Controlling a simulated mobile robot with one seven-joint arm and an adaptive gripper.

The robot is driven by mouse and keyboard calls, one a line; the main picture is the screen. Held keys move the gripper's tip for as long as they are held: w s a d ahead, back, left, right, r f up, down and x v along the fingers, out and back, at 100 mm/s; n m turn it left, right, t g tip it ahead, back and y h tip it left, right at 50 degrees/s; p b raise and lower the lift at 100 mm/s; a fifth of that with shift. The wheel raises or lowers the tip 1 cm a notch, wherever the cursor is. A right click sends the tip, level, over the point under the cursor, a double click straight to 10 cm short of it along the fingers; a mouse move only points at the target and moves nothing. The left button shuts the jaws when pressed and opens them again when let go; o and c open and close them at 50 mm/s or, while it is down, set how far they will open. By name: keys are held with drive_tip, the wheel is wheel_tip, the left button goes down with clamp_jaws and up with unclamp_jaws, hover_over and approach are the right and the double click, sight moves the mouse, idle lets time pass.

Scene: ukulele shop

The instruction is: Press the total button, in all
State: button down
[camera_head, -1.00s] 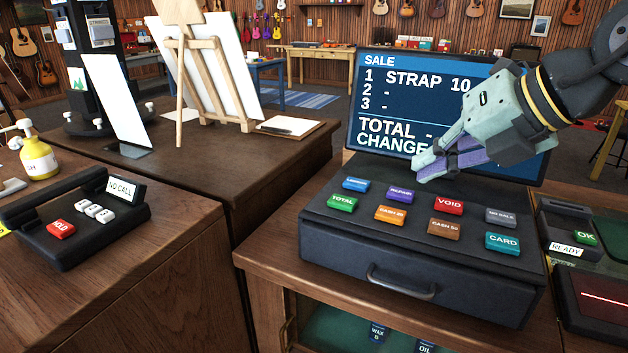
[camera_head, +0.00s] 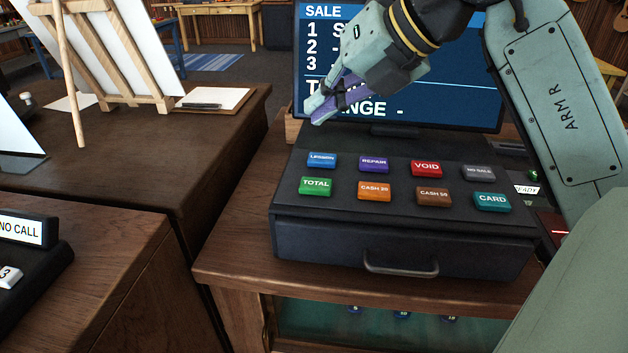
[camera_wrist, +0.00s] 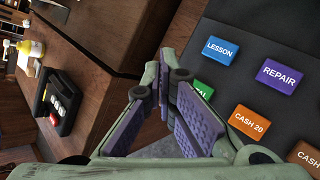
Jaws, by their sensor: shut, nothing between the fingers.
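The green TOTAL button (camera_head: 316,186) is at the front left of the black cash register (camera_head: 400,230), below the blue LESSON button (camera_head: 321,160) and left of the orange CASH 20 button (camera_head: 374,191). My gripper (camera_head: 313,112) is shut and empty, in the air above the back left of the register, in front of the screen, apart from the buttons. In the wrist view my fingers (camera_wrist: 165,80) partly hide the TOTAL button (camera_wrist: 201,88); LESSON and REPAIR show clear of them.
The purple REPAIR (camera_head: 373,164), red VOID (camera_head: 426,168), brown CASH 50 (camera_head: 433,196), grey NO SALE (camera_head: 479,172) and teal CARD (camera_head: 492,201) buttons stand close by. The sale screen (camera_head: 450,105) rises behind. A dark counter with an easel (camera_head: 120,50) stands left.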

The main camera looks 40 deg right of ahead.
drive_tip(key=b, duration=0.2)
hover_over(320, 181)
wheel_tip(320, 181, down, 8)
drive_tip(key=shift+r, duration=0.15)
drive_tip(key=shift+f+b, duration=0.4)
drive_tip(key=shift+f, duration=0.15)
drive_tip(key=shift+f, duration=0.1)
idle(0.9)
drive_tip(key=shift+f+b, duration=0.3)
drive_tip(key=shift+b, duration=0.25)
drive_tip(key=shift+f+b, duration=0.5)
idle(0.5)
drive_tip(key=shift+r, duration=0.1)
drive_tip(key=shift+r+p, duration=0.5)
drive_tip(key=shift+r, duration=0.35)
